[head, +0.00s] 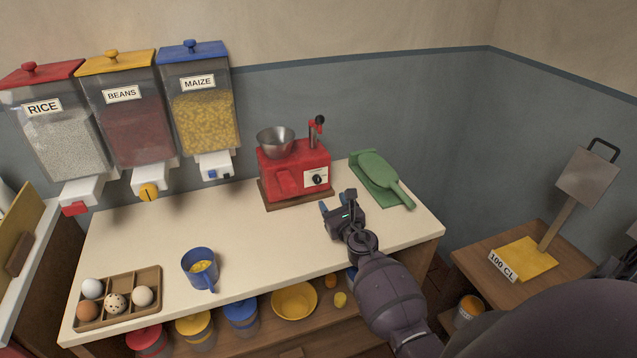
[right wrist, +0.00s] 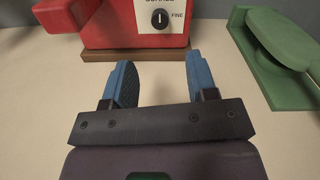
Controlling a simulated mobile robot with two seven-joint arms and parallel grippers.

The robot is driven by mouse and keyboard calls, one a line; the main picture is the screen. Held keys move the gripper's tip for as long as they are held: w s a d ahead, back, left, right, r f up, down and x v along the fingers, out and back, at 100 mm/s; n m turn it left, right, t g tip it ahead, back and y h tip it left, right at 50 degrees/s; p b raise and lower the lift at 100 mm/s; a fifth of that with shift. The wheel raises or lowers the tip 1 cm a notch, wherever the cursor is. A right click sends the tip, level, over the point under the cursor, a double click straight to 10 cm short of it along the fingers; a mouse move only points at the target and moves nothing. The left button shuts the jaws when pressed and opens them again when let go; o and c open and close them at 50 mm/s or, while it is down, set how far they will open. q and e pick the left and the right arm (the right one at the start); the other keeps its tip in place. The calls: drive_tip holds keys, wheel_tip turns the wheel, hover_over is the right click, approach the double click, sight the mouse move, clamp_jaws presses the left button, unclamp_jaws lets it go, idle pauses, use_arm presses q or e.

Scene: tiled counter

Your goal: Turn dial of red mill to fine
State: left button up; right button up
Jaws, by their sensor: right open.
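The red mill (head: 294,172) stands on a brown wooden base at the back of the counter, with a metal bowl (head: 275,142) on top and a crank at its right. Its black dial (head: 317,180) sits on a white plate on the front. In the right wrist view the dial (right wrist: 159,18) has a pale pointer line standing about upright, and "FINE" is printed to its right. My right gripper (head: 338,207) is open and empty over the counter, in front of the mill and apart from it. Its blue fingers (right wrist: 155,80) point toward the mill below the dial. My left gripper is not in view.
A green board with a scoop-like green piece (head: 380,177) lies right of the mill. A blue mug (head: 200,268) with yellow contents and an egg tray (head: 118,295) are at the left. Dispensers hang on the wall. The counter before the mill is clear.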

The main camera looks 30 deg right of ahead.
sight(318, 181)
drive_tip(key=b+x, duration=0.2)
drive_tip(key=x, duration=0.6)
drive_tip(key=shift+w+f, duration=0.1)
drive_tip(key=shift+w, duration=0.05)
drive_tip(key=shift+w+d, duration=0.1)
drive_tip(key=shift+w, duration=0.25)
drive_tip(key=shift+w+d+b, duration=0.1)
drive_tip(key=shift+w+b, duration=0.25)
drive_tip(key=shift+w, duration=0.3)
drive_tip(key=c, duration=0.9)
